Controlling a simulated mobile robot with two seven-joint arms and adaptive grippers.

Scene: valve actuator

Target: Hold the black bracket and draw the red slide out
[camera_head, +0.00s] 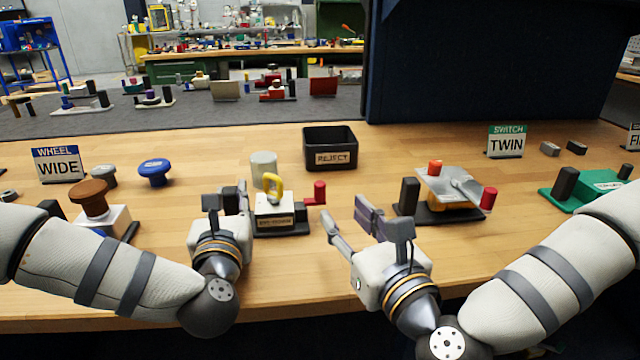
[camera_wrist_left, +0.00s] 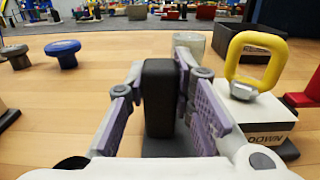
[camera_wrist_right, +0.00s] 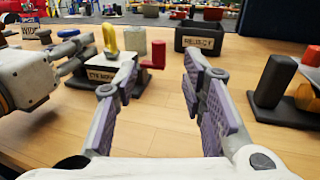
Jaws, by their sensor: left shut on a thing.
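The black bracket (camera_wrist_left: 160,98) is an upright dark post on the left of a white valve block (camera_head: 275,208) with a yellow loop handle (camera_head: 273,185). My left gripper (camera_head: 228,195) has its purple pads on either side of the bracket and is shut on it. In the head view the gripper hides most of the bracket. The red slide (camera_head: 319,191) is an upright red knob on a red arm at the right of the block; it also shows in the right wrist view (camera_wrist_right: 153,54). My right gripper (camera_head: 345,208) is open and empty, to the right of the slide and apart from it.
A black REJECT bin (camera_head: 330,158) and a grey cylinder (camera_head: 263,166) stand behind the block. A second device (camera_head: 450,190) with a black post and red knob is to the right of my right gripper. A brown-knobbed device (camera_head: 95,205) is at left.

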